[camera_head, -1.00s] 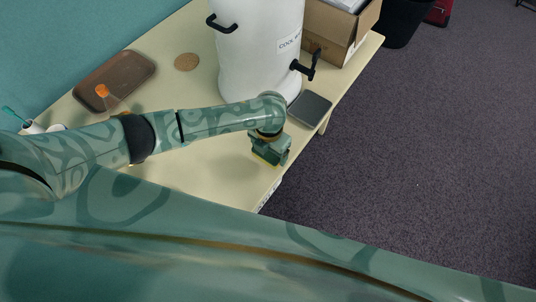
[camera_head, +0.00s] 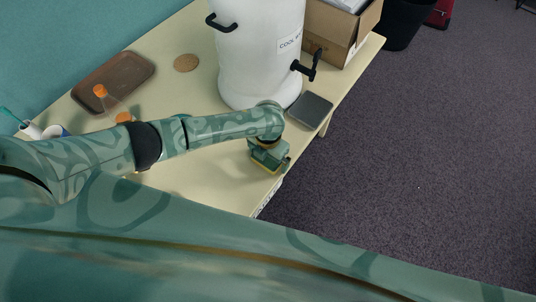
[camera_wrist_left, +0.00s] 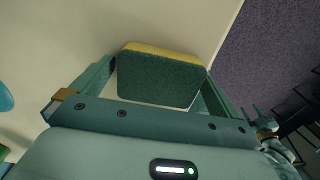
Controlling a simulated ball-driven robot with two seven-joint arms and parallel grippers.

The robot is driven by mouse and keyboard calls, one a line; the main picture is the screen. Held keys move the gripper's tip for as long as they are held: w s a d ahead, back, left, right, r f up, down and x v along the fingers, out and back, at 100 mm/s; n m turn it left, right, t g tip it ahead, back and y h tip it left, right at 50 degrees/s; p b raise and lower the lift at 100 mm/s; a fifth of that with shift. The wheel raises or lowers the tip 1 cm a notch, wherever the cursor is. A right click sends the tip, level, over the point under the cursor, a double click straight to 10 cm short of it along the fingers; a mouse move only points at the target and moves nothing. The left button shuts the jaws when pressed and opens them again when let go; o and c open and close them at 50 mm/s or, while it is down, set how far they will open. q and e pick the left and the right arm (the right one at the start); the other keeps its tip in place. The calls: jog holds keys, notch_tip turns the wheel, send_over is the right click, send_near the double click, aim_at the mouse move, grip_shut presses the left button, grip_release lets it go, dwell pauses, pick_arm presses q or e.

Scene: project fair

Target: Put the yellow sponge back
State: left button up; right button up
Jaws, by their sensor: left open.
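The yellow sponge (camera_wrist_left: 165,75) has a yellow layer and a dark green scouring face. In the left wrist view it lies between the two fingers of my left gripper (camera_wrist_left: 160,66), with the green face towards the camera. The fingers are open around it; whether either touches it is hard to tell. In the head view my left gripper (camera_head: 269,156) is low over the table (camera_head: 205,172), close to its front right edge. Only a thin strip of yellow shows under it there.
A white water cooler (camera_head: 255,65) with a black tap stands behind the gripper. A dark square tray (camera_head: 310,108) lies below the tap.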

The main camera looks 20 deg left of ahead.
pick_arm(q)
notch_tip(320, 180, up, 12)
jog(key=p, duration=0.3)
jog(key=shift+r, duration=0.15)
dwell(0.4)
